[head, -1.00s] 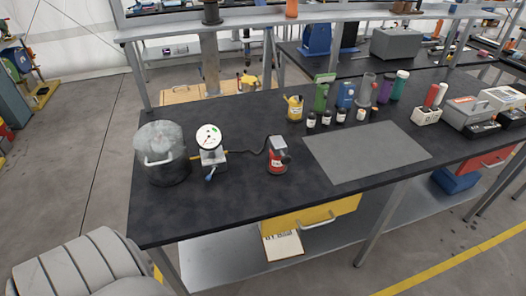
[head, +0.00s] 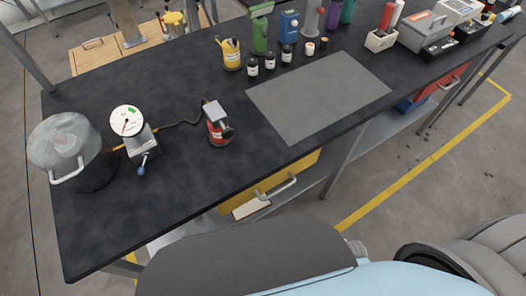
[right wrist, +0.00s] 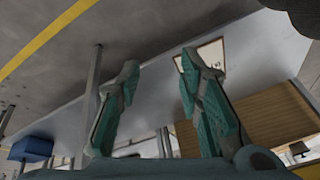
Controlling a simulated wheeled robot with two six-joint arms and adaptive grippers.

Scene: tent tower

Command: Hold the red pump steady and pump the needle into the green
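The red pump (head: 218,126) stands upright on the dark bench, with a grey top and a black knob on its right side. A black hose runs left from it to a gauge (head: 127,121) with a round white dial, a needle and a small green zone at the dial's upper right edge. A blue-handled valve (head: 142,168) sits below the gauge. My right gripper (right wrist: 158,72) shows in the right wrist view with its two fingers apart and nothing between them, below the bench top level. My left gripper is in neither current view.
A vacuum pot (head: 75,155) with a cloudy lid stands left of the gauge. A grey mat (head: 318,95) lies right of the pump. Bottles and a yellow cup (head: 231,54) stand behind. A yellow drawer (head: 270,185) with a handle is under the front edge. Bench front is clear.

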